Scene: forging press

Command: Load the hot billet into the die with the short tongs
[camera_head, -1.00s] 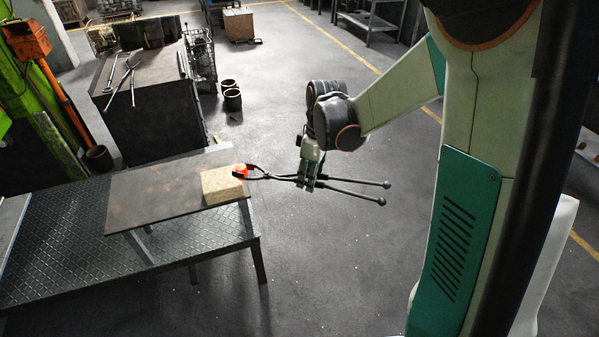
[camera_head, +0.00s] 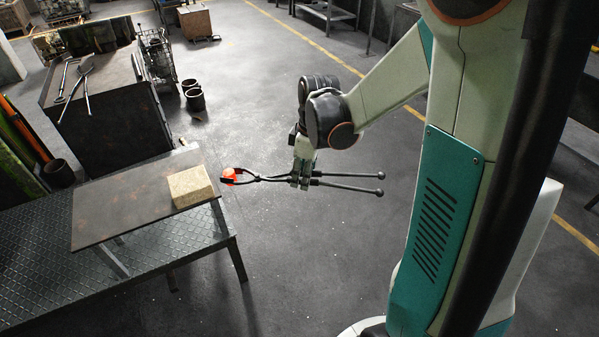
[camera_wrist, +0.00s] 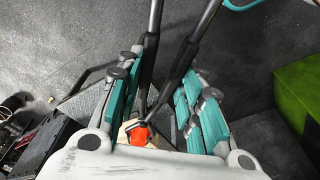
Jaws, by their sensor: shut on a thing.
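The short tongs (camera_head: 340,182) are dark, with two long handles ending in round knobs. My gripper (camera_head: 303,177) is shut on the tongs near their middle. The tongs' jaws are around the hot billet (camera_head: 230,176), which glows orange-red and hangs in the air to the right of the pale block. The tongs (camera_wrist: 150,58) and the orange billet (camera_wrist: 139,135) also show in the wrist view, between my gripper's teal fingers (camera_wrist: 160,100). The die is not clearly visible in either view.
Other tongs (camera_head: 84,90) lie on a dark cabinet (camera_head: 112,125) at upper left. The floor around my gripper is clear.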

